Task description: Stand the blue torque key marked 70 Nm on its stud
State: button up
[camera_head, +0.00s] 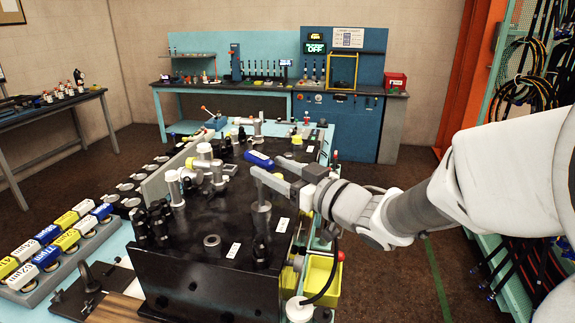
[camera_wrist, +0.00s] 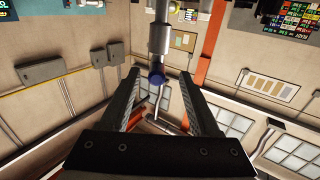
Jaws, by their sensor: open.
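A blue torque key (camera_head: 259,160) with a pale label shows over the black block, just behind my gripper's fingers. I cannot read its marking. Below the fingers a grey upright cylinder (camera_head: 262,218) rises from the block; whether the key stands on it is hidden. My gripper (camera_head: 268,180) is open and reaches in from the right, at about the key's height. In the wrist view its fingers (camera_wrist: 160,90) are spread apart. Between them, in that picture, show a grey shaft (camera_wrist: 159,38) and a round dark blue part (camera_wrist: 157,75), with no visible finger contact.
The black block (camera_head: 205,275) carries several grey and black upright fittings close to my gripper. A rack (camera_head: 30,292) of blue, yellow and white keys lies at the left. A yellow bin (camera_head: 321,280) hangs at the block's right. Open floor lies to the right.

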aim_at(259, 155)
jog(key=shift+p+x, duration=0.8)
jog(key=shift+x, duration=1.8)
jog(key=shift+w+d+r, duration=0.1)
jog(key=shift+w+d, duration=0.05)
jog(key=shift+w, duration=0.05)
grip_shut()
